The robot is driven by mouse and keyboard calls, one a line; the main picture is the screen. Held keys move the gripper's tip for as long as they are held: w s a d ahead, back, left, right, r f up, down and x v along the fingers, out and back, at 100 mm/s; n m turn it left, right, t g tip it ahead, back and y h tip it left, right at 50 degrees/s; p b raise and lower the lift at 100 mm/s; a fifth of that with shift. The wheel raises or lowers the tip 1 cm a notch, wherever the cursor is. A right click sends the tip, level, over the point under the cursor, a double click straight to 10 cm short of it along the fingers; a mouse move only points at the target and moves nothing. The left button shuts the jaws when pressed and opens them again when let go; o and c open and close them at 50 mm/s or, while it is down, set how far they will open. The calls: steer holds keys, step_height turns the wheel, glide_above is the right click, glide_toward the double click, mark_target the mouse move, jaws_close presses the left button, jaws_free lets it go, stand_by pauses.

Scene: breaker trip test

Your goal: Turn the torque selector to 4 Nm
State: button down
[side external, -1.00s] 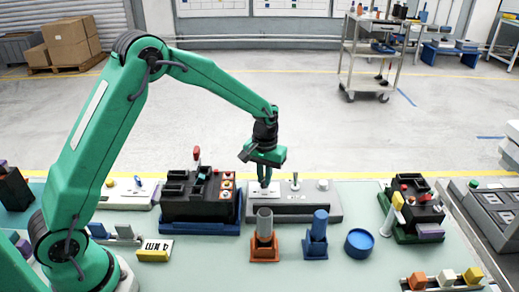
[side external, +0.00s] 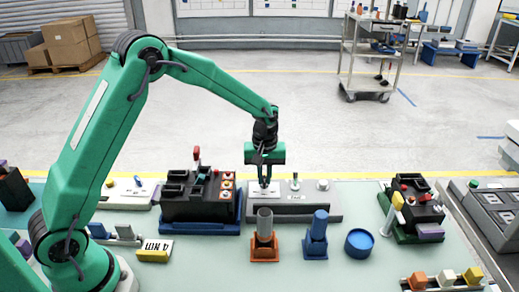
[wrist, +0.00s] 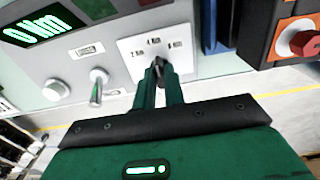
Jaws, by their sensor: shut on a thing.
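The torque selector (wrist: 158,64) is a small dark knob on a white plate (wrist: 185,58) with three small Nm marks around it, the middle one looking like 4. My gripper (wrist: 159,74) is shut on the knob; its fingers cover most of it, and I cannot tell for sure which mark it points to. In the side view my gripper (side external: 264,181) reaches down onto the left end of the grey tester box (side external: 325,208). A green-lit display (wrist: 42,26) on the tester seems to read 0 Nm.
A toggle lever (wrist: 97,84) and a round white button (wrist: 55,90) sit beside the selector. A black breaker unit (side external: 200,205) stands close left in the side view. Orange (side external: 264,240) and blue (side external: 316,240) holders stand in front. A 4 NM block (side external: 155,250) lies on the bench.

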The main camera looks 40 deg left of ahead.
mark_target(264, 179)
steer(key=c, duration=1.5)
jaws_free()
step_height(264, 179, up, 8)
steer(key=shift+f, duration=0.25)
steer(key=shift+r, duration=0.2)
